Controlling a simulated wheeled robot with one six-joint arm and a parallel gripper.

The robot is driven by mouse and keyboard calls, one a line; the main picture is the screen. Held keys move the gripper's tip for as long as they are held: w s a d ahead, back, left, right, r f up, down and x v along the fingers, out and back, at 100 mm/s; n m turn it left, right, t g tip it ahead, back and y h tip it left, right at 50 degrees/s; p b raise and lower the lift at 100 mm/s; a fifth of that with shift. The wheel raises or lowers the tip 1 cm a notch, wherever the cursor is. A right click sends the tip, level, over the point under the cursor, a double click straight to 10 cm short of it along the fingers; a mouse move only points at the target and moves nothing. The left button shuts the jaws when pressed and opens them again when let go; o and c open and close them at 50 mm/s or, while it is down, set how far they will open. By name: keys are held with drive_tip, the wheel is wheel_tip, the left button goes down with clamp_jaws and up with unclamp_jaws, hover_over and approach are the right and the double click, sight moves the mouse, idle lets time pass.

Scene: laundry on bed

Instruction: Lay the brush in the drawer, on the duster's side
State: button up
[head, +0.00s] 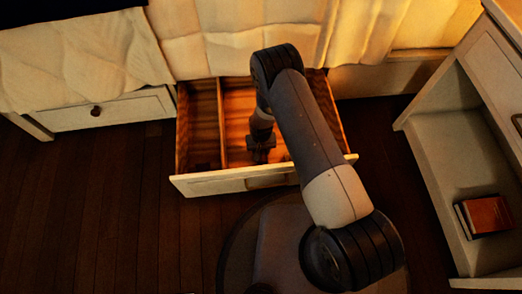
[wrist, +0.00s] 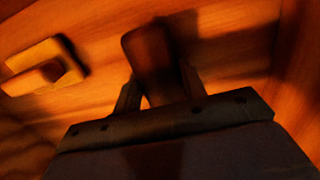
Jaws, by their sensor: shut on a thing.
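The drawer (head: 222,184) is pulled open below the bed, with a divider (head: 221,120) splitting it into a narrow left compartment and a wider right one. My gripper (head: 261,153) is down inside the right compartment. In the wrist view my gripper (wrist: 160,82) is shut on a dark brown piece, which I take to be the brush (wrist: 147,55). Its lower part is hidden by the jaws, and I cannot tell whether it touches the drawer floor. A yellowish block-like thing (wrist: 38,62), possibly the duster, lies on the wood to the left in the wrist view.
A closed drawer with a round knob (head: 96,110) is at the left. An open shelf unit at the right holds a reddish-brown book (head: 484,215). The bed cover (head: 200,45) hangs behind the open drawer. The dark floor (head: 110,225) is clear at the left.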

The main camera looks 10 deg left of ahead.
drive_tip(key=shift+f+b, duration=0.25)
drive_tip(key=shift+b, duration=0.05)
drive_tip(key=o, duration=1.1)
drive_tip(key=shift+r, duration=0.1)
wheel_tip(320, 180, up, 12)
drive_tip(key=p, duration=0.5)
drive_tip(key=shift+r, duration=0.2)
drive_tip(key=shift+r+p, duration=0.1)
drive_tip(key=shift+p, duration=0.3)
